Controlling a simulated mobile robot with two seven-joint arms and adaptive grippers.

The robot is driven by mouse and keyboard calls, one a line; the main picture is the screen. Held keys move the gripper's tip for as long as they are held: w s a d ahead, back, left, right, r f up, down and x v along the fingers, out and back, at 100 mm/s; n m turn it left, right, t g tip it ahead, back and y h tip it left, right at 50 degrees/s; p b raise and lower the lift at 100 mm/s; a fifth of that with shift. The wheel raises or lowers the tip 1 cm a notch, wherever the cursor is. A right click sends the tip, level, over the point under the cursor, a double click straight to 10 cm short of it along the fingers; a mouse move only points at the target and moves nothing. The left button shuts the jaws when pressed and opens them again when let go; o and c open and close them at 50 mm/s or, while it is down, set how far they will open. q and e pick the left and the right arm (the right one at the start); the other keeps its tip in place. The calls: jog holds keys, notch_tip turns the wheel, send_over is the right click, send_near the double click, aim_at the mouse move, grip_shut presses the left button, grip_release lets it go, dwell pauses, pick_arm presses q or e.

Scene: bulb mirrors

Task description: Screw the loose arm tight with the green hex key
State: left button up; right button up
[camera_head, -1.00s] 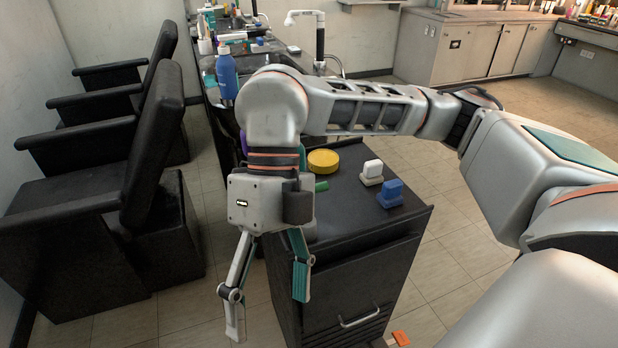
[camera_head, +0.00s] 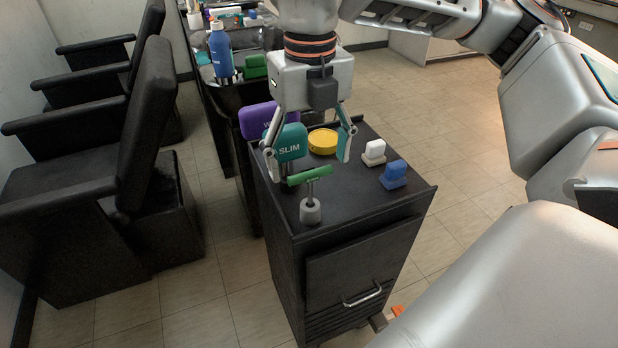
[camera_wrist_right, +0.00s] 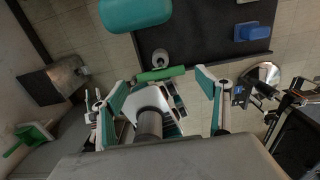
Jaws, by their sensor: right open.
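The green hex key (camera_head: 310,175) stands upright with its green crossbar handle on top, its foot in a small grey round holder (camera_head: 310,211) on the black trolley. It also shows in the right wrist view (camera_wrist_right: 160,74). My right gripper (camera_head: 307,160) points down with its fingers spread, above and slightly behind the handle. It is empty, and I cannot tell its exact height gap. The black chairs have several armrests, such as the near one (camera_head: 60,205); I cannot tell which arm is loose. My left gripper is not in view.
On the trolley (camera_head: 370,215), a teal SLIM container (camera_head: 287,142) stands close behind the key. A purple container (camera_head: 257,120), a yellow round tin (camera_head: 323,141), a white block (camera_head: 374,152) and a blue block (camera_head: 393,174) stand around. Open floor lies right of the trolley.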

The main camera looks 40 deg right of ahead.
aim_at(310, 171)
notch_tip(310, 171, down, 4)
jog(key=shift+d+r+b, duration=0.1)
jog(key=shift+r+b, duration=0.1)
jog(key=shift+b, duration=0.1)
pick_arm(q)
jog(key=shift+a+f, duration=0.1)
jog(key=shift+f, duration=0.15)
pick_arm(e)
jog(key=shift+r, duration=0.1)
jog(key=c, duration=1.2)
jog(key=shift+r, duration=0.1)
